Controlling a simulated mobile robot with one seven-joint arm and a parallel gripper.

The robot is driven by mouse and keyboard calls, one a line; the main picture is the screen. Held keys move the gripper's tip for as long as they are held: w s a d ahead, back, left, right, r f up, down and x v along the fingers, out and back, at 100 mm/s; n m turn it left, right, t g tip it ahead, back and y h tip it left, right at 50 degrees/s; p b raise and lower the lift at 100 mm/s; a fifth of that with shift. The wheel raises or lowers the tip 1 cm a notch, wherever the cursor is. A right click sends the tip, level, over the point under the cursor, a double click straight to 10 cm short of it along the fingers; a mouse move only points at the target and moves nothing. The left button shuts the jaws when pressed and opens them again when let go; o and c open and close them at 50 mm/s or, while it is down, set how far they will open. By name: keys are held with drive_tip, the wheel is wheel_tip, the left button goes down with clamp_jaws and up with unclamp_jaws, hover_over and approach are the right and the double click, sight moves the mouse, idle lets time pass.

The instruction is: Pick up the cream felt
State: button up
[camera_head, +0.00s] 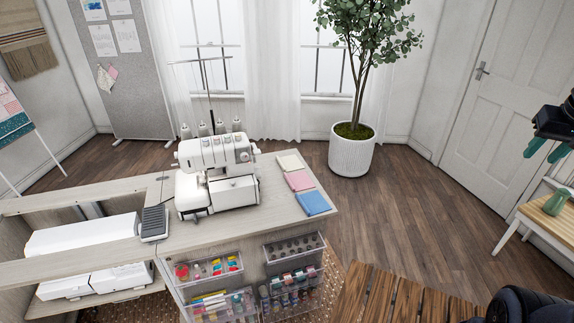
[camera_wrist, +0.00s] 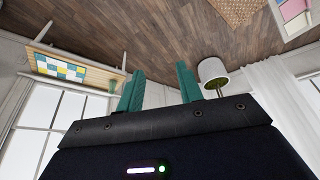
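The cream felt (camera_head: 290,162) is a small flat square on the right end of the light wood sewing cabinet (camera_head: 262,222). It lies at the back of a row, behind the pink felt (camera_head: 299,181) and the blue felt (camera_head: 313,203). My gripper (camera_head: 545,152) is at the far right of the head view, well away from the felts. In the wrist view its two teal fingers (camera_wrist: 160,88) are apart with nothing between them. Colored sheets (camera_wrist: 293,12) show in that view's top right corner, partly cut off; I cannot tell the cream one for sure.
A white serger (camera_head: 215,170) stands left of the felts, with a foot pedal (camera_head: 155,222) beside it. A potted tree (camera_head: 352,150) stands behind the cabinet. A slatted wooden top (camera_head: 390,300) is in front. A small table (camera_head: 545,220) is at right. Floor between is clear.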

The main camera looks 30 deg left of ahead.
drive_tip(key=w+a+r+n+g, duration=0.1)
drive_tip(key=w+a+r, duration=0.1)
drive_tip(key=w+a, duration=0.65)
drive_tip(key=w+a+r+n, duration=0.2)
drive_tip(key=w+a, duration=0.4)
drive_tip(key=w, duration=0.6)
drive_tip(key=w+a+f+n+g, duration=0.1)
drive_tip(key=w+a+f, duration=0.2)
drive_tip(key=w+a, duration=0.5)
drive_tip(key=w+a+f+n, duration=0.1)
drive_tip(key=w+a+f, duration=0.25)
drive_tip(key=a, duration=0.85)
drive_tip(key=n+g, duration=0.2)
drive_tip(key=n, duration=0.2)
hover_over(284, 167)
wheel_tip(284, 167, down, 34)
drive_tip(key=f, duration=0.4)
drive_tip(key=shift+w+d+f, duration=0.15)
drive_tip(key=shift+d+f, duration=0.05)
drive_tip(key=shift+d, duration=0.2)
drive_tip(key=shift+s+a+f, duration=0.15)
drive_tip(key=shift+f, duration=1.2)
drive_tip(key=shift+s+a+f, duration=0.1)
drive_tip(key=shift+s+f, duration=0.05)
drive_tip(key=shift+f, duration=1.15)
clamp_jaws()
